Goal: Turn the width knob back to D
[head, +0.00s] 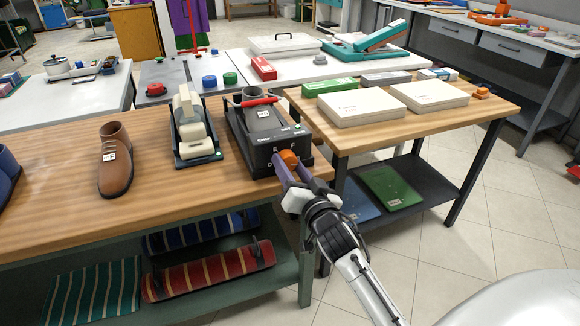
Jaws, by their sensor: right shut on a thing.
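The width knob (289,157) is orange and sits on the front face of a black machine (262,138) at the right end of the near wooden bench. Pale letters show around the knob, an F to its upper right and others to its left; the letter it points to cannot be made out. My right gripper (284,166) comes from the lower right and is shut on the knob, its fingers covering part of it. My left gripper is not in view.
A black and cream device (190,125) and a brown shoe (115,160) with a white tag stand left of the machine on the bench. At right, a second wooden table holds white boxes (361,107). Rolled striped cloth (210,272) lies on the shelf below.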

